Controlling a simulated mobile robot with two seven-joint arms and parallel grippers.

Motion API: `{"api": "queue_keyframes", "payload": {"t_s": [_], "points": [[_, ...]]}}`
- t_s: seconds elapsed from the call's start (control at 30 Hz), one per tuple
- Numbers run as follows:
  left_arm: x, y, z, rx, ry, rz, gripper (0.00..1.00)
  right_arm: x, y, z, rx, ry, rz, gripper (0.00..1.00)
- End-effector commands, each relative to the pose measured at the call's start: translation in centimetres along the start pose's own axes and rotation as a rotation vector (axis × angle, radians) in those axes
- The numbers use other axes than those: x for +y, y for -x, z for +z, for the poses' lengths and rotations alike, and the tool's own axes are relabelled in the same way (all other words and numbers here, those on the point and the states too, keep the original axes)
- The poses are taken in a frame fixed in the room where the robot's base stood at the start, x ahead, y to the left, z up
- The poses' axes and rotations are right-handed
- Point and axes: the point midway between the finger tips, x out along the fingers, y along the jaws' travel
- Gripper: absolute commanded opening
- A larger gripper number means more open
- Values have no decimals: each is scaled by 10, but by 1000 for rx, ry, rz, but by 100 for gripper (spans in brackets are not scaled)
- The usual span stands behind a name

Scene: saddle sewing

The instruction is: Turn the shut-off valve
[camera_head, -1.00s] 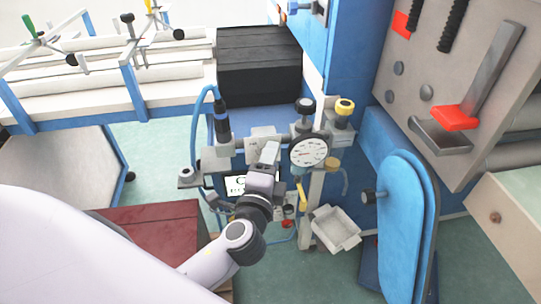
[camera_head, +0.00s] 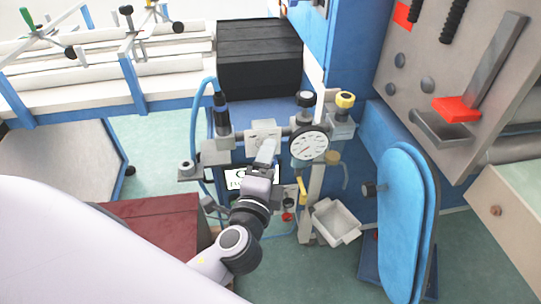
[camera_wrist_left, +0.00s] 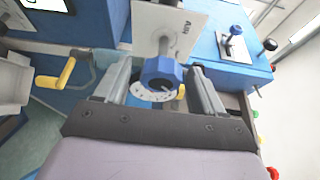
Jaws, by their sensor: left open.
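A white marked disc (camera_wrist_left: 152,95) shows partly beside the knob. My left gripper (camera_wrist_left: 158,66) is open, with one finger on each side of the knob. I cannot tell whether either finger touches it. My right gripper is not in view.
A round gauge (camera_head: 309,145) stands close to the right of my gripper, with a black knob (camera_head: 305,99) and a yellow-topped knob (camera_head: 344,100) above. A yellow lever (camera_head: 302,190) and a small grey tray (camera_head: 336,222) sit lower. A blue hose (camera_head: 194,125) hangs at the left.

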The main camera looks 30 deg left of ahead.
Motion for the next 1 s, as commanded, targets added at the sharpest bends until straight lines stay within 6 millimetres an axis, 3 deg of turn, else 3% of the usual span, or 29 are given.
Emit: {"api": "queue_keyframes", "payload": {"t_s": [0.1,0.33,1.0], "points": [[2,19,0,1,1,3,69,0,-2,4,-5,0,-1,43],[2,41,0,2,-1,2,69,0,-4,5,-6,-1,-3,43],[0,45,0,1,-1,0,69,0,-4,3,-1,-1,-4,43]]}}
